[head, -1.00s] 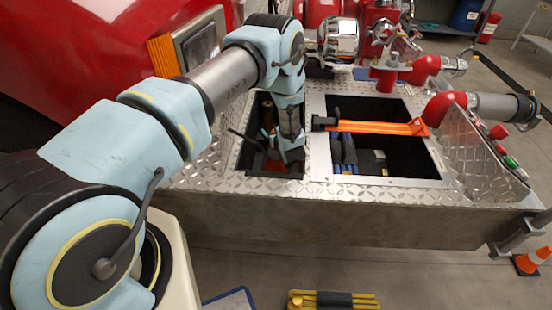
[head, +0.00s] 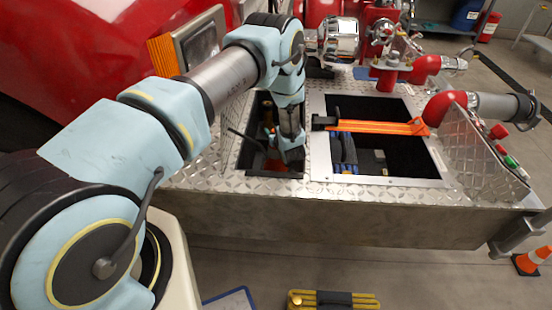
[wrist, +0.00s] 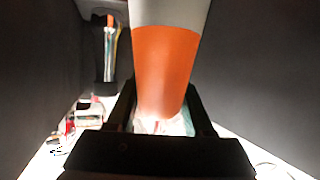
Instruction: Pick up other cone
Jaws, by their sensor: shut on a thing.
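My gripper (wrist: 161,118) is down inside the left compartment (head: 229,150) of the diamond-plate bumper. In the wrist view its black jaws are shut on an orange cone with a pale grey band (wrist: 165,65), one jaw on each side. The cone's upper end runs out of the picture, and part of it is hidden behind the gripper. In the head view a little of its orange shows beside my gripper in the compartment. Another orange and white cone (head: 530,262) stands on the floor at the right edge, away from my gripper.
Dark compartment walls (wrist: 250,70) stand close on both sides. A nozzle-like tool (wrist: 108,50) and small clutter (wrist: 75,122) are beside the cone. The right compartment has an orange strap (head: 375,127) across it. Red pipes (head: 450,108) rise at the right.

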